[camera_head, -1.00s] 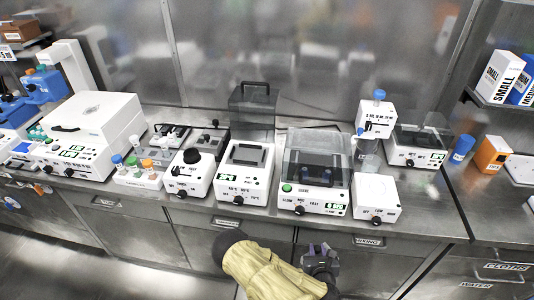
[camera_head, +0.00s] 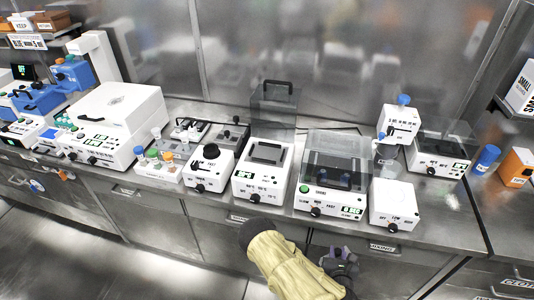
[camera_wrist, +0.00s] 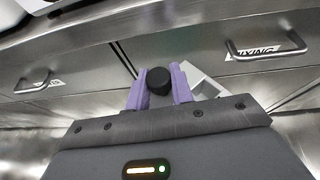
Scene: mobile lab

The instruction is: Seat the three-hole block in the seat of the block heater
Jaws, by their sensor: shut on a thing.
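The block heater (camera_head: 250,186) is the white unit in the middle of the bench in the head view, with a green display, a black knob and a dark recessed seat (camera_head: 266,153) on top. A clear lid with a dark handle stands upright behind it. My gripper (camera_wrist: 159,72) is shut on a black round knob (camera_wrist: 158,82) between its purple fingers. In the head view my gripper (camera_head: 342,262) is low, in front of the bench and right of the heater.
A white unit with a black round top (camera_head: 206,170) stands left of the heater. A clear-lidded shaker (camera_head: 330,195) stands close on its right. Drawers with handles (camera_wrist: 270,52) line the bench front. The aisle floor is free.

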